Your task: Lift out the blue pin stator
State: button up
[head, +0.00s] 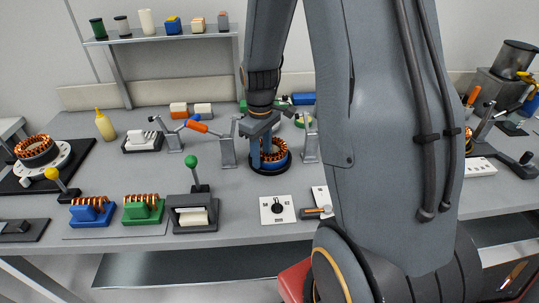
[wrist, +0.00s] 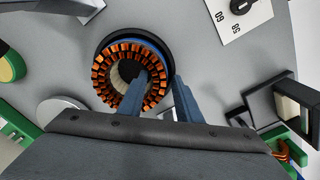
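The blue pin stator (head: 281,157), a ring of copper coils with a blue body, stands on a round black base at the middle of the bench. In the wrist view the stator (wrist: 108,63) is seen from above with its central hole. My gripper (head: 260,156) is lowered at the stator. In the wrist view my gripper (wrist: 163,77) has one finger over the inner edge of the ring and the other just outside its rim, with a gap between them. I cannot tell whether either finger touches the ring. Part of the stator is hidden by the fingers.
Lever clamps (head: 227,150) stand close left and right of the stator. In front lie a white dial plate (head: 277,209), a blue coil block (head: 92,212), a green coil block (head: 143,211) and a green-knobbed press (head: 193,214). A shelf (head: 160,36) stands at the back.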

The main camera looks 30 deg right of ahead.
jog(key=shift+p, duration=0.4)
dwell(0.3)
grip_shut()
jog(key=shift+r+p, duration=0.75)
jog(key=shift+r, duration=0.05)
dwell(0.5)
jog(key=shift+r+p, duration=2.7)
jog(key=shift+r, duration=0.65)
